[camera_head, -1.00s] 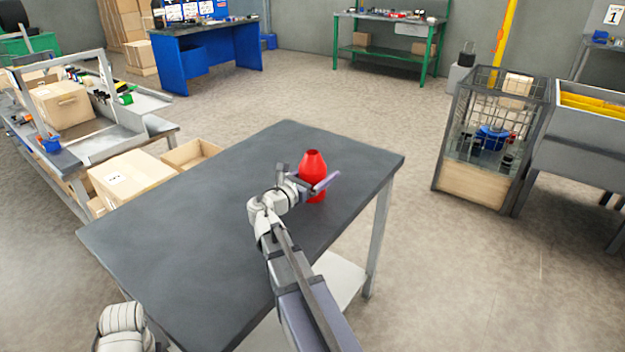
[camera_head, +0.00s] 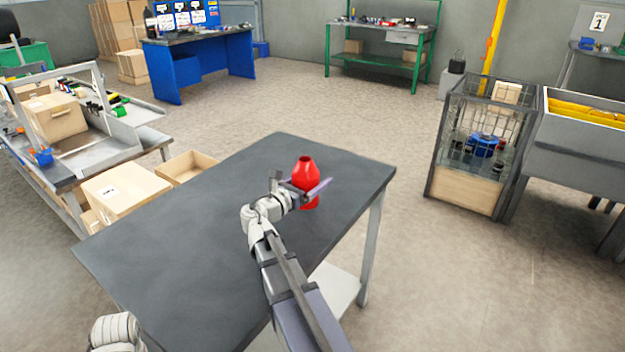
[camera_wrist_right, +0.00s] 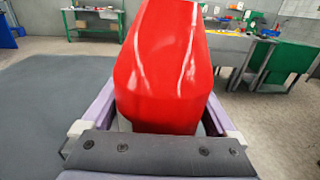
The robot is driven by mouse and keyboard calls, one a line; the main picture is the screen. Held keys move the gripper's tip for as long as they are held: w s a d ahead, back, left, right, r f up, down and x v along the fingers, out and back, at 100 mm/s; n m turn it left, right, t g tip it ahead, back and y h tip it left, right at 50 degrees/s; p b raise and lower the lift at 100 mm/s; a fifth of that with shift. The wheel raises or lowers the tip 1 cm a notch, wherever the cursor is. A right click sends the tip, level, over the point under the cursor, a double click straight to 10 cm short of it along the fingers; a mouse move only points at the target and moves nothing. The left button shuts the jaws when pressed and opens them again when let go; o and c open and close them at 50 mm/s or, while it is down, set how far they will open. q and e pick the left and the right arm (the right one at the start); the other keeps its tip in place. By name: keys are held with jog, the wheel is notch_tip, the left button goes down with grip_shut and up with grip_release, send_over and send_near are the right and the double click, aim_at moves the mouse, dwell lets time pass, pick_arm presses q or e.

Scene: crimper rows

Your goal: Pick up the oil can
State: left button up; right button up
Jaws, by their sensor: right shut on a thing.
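The oil can (camera_head: 306,170) is a red, bottle-like vessel with a narrowed top. It is upright over the right part of the dark table (camera_head: 190,225). My right gripper (camera_head: 303,189) is shut on it, with a finger on either side of its body. In the right wrist view the red can (camera_wrist_right: 165,65) fills the middle between the two fingers. Its lower part is partly hidden by the gripper, and I cannot tell whether its base touches the table. My left arm shows only as a white piece at the bottom left; its gripper is out of view.
The tabletop is otherwise bare. Cardboard boxes (camera_head: 125,190) stand beyond its left edge, near a grey workbench (camera_head: 110,145). A wire cage (camera_head: 470,150) stands on the floor to the right. A blue desk (camera_head: 200,60) and a green bench (camera_head: 385,60) are at the back.

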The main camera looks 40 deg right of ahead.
jog(key=shift+r+p, duration=3.5)
jog(key=shift+r, duration=0.3)
